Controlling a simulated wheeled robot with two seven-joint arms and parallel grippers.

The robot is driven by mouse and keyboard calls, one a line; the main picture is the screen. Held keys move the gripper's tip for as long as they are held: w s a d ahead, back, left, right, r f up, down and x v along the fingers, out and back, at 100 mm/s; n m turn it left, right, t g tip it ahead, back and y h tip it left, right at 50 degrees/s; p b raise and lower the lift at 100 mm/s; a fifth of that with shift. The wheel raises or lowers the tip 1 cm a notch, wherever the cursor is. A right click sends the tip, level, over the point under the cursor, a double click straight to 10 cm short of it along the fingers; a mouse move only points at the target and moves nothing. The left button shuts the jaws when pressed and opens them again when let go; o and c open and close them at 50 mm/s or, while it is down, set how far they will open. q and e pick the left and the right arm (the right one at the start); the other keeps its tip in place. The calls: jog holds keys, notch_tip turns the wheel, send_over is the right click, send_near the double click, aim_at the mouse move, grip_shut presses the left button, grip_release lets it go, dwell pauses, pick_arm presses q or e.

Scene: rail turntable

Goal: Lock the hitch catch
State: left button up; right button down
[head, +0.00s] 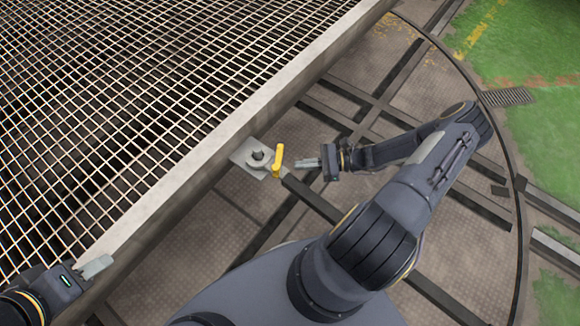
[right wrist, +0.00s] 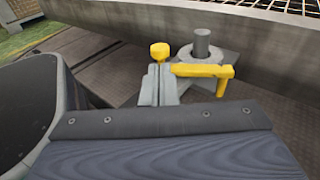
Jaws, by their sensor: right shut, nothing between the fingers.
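The yellow hitch catch (head: 278,160) is a short bar beside the grey hitch plate (head: 240,157), which carries an upright pin with a collar (head: 258,155). In the right wrist view the yellow bar (right wrist: 200,71) runs right in front of the pin (right wrist: 202,42) and bends down at its end; a yellow knob (right wrist: 160,52) shows just beyond my fingertips. My right gripper (head: 300,163) is shut and empty, its tips close to the catch; whether they touch it I cannot tell. My left gripper (head: 97,267) is over the wagon's edge, away from the hitch; its jaw state is unclear.
A wagon with a mesh deck (head: 150,90) and a pale steel edge beam (head: 255,102) fills the left and overhangs the hitch. A dark drawbar (head: 312,200) and rails cross the brown turntable floor. Green floor (head: 520,50) lies beyond its rim.

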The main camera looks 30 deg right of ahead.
aim_at(274, 167)
jog(key=b+x, duration=0.1)
jog(key=x, duration=0.3)
jog(key=shift+w+a, duration=0.1)
dwell(0.3)
jog(key=shift+a+r+m+t+p, duration=0.15)
jog(key=shift+a+m+t+p, duration=0.2)
jog(key=shift+m+t+p, duration=0.25)
jog(key=shift+w+a+m+t+h+p, duration=0.2)
jog(key=shift+a+m+t+h+p, duration=0.1)
jog(key=shift+a+t+h+p, duration=0.35)
jog(key=shift+g+x, duration=0.25)
jog(key=shift+x, duration=0.5)
jog(key=shift+p+x, duration=0.5)
jog(key=shift+x, duration=0.5)
jog(key=shift+a+r, duration=0.1)
jog(key=shift+r, duration=0.05)
